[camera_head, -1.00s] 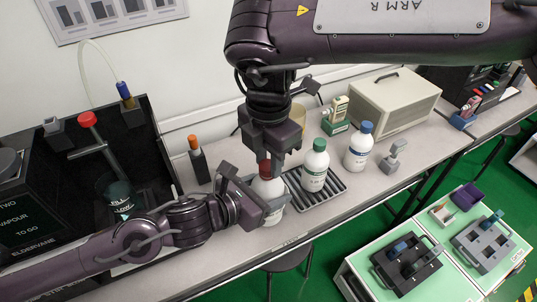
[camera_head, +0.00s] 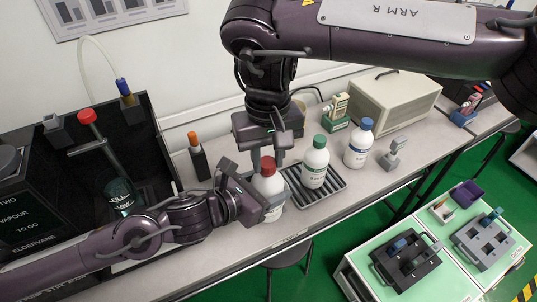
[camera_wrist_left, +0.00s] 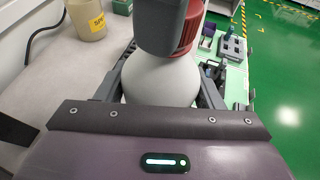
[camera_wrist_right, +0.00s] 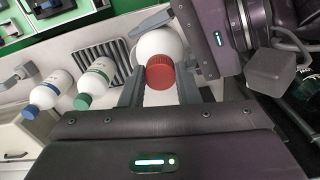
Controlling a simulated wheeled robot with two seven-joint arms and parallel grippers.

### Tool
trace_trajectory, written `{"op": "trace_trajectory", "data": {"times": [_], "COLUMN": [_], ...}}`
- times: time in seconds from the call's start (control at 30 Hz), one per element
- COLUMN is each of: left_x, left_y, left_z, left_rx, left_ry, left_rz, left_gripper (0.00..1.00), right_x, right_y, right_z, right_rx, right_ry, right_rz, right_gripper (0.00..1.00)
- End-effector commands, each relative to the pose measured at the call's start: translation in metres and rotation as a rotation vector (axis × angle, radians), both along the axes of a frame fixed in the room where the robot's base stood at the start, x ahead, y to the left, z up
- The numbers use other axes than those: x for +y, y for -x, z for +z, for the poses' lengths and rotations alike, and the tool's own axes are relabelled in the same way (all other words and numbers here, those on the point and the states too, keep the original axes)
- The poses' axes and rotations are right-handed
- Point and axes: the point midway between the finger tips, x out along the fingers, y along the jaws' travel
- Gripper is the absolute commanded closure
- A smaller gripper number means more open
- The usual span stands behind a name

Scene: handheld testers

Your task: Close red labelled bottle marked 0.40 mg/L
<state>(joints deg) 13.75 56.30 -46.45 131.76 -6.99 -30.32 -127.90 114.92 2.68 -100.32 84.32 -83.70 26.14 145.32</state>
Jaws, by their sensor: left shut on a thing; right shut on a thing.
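The white bottle with a red cap (camera_head: 267,168) stands upright at the left end of the slatted tray. Its body also shows in the left wrist view (camera_wrist_left: 160,82), and its ribbed cap in the right wrist view (camera_wrist_right: 160,73). My left gripper (camera_head: 262,197) is shut around the bottle's body from the left. My right gripper (camera_head: 268,157) points down from above, its fingers shut on the sides of the red cap. The cap sits on the bottle's neck. The bottle's label is mostly hidden and I cannot read its marking.
A green-capped bottle (camera_head: 314,165) stands on the slatted tray (camera_head: 326,196), close to the right. A blue-capped bottle (camera_head: 358,145) stands further right beside a grey stand (camera_head: 393,155). An orange-topped dark holder (camera_head: 198,157) and a black cabinet (camera_head: 110,150) are at left.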

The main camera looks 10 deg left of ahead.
Motion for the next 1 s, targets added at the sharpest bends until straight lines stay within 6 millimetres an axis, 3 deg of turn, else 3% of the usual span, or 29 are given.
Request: {"op": "trace_trajectory", "data": {"times": [0.2,0.53,0.57,0.7,1.0], "left_x": [-0.0008,-0.0011,-0.0011,-0.001,-0.0005], "left_y": [0.0009,0.0011,0.0011,0.0009,0.0004], "left_z": [0.0003,0.0002,0.0002,0.0004,0.0006], "left_rx": [0.0,0.0,0.0,-0.001,0.0], "left_ry": [0.0,0.0,0.0,0.001,0.001], "left_rz": [-0.003,-0.004,-0.004,-0.003,-0.002], "left_gripper": [1.0,1.0,1.0,1.0,1.0], "right_x": [0.0015,0.0016,0.0016,0.0014,0.0011], "right_y": [-0.0003,-0.0005,-0.0006,-0.0004,-0.0004], "right_z": [0.0004,0.0005,0.0005,0.0004,0.0017], "right_rx": [-0.001,-0.001,-0.001,-0.002,-0.001], "right_ry": [-0.001,-0.002,-0.002,-0.001,0.0], "right_rz": [-0.273,-0.306,-0.306,-0.305,-0.304], "right_gripper": [0.92,0.92,0.7,0.52,0.49]}}
